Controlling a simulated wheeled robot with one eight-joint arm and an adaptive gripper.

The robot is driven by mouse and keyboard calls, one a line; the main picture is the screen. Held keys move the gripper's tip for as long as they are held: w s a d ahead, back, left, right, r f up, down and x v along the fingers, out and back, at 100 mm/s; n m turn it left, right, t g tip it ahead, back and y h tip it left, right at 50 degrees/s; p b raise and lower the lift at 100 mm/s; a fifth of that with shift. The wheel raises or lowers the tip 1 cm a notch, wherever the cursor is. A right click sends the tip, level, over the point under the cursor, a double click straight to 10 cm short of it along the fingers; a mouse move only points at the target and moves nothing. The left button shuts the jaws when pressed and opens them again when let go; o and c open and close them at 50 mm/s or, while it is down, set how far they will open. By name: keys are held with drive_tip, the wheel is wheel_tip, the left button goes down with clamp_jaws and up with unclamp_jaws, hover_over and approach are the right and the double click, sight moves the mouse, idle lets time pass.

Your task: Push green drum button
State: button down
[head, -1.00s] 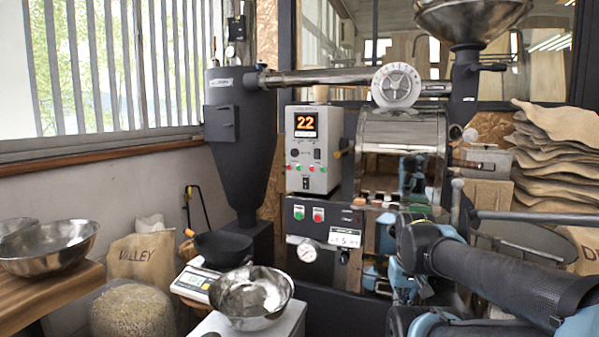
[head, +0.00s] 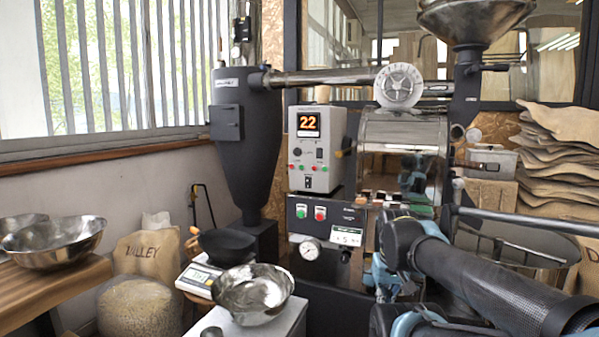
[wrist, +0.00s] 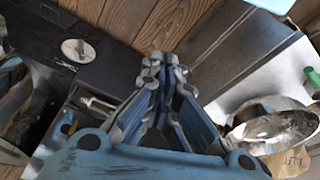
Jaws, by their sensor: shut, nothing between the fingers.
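The green button (head: 301,211) is on the dark lower panel (head: 330,222) of the roaster, at the panel's left, beside a red button (head: 320,213). In the head view nothing covers it. My gripper (wrist: 163,62) shows in the wrist view with its blue fingers together and nothing between them. It points over the wooden floor and dark base area there. In the head view my arm is at the lower right, right of and below the button, apart from it. The gripper's tips cannot be made out there. I cannot identify the green button in the wrist view.
A control box (head: 316,150) with smaller coloured buttons stands above the panel. A pressure gauge (head: 309,250) and a label plate (head: 346,236) are below the buttons. A steel bowl (head: 253,293) on a light stand and a scale (head: 199,280) are in front, to the left.

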sight(302, 167)
drive_tip(key=w+a+r+t, duration=0.25)
drive_tip(key=w+r, duration=0.25)
drive_tip(key=w, duration=0.4)
drive_tip(key=w+a+r+t, duration=0.1)
drive_tip(key=w+a+r, duration=0.2)
drive_tip(key=w+r, duration=0.35)
drive_tip(key=w+a+r+t, duration=0.2)
drive_tip(key=w+a+r, duration=0.15)
drive_tip(key=w, duration=0.75)
drive_tip(key=w+a+r+t+y, duration=0.2)
drive_tip(key=w+a+r, duration=0.2)
drive_tip(key=w+a, duration=0.6)
drive_tip(key=w+a+r+t+y, duration=0.1)
drive_tip(key=w+a+r, duration=0.4)
drive_tip(key=w+a, duration=0.5)
drive_tip(key=shift+r+n+t+y, duration=0.15)
drive_tip(key=shift+n+t+y, duration=0.2)
drive_tip(key=shift+t, duration=0.2)
drive_tip(key=shift+d, duration=0.1)
drive_tip(key=shift+w+d, duration=0.5)
drive_tip(key=shift+w, duration=0.85)
drive_tip(key=shift+w+d, duration=0.45)
drive_tip(key=shift+w, duration=0.95)
drive_tip(key=shift+w+d, duration=0.5)
drive_tip(key=shift+w, duration=0.85)
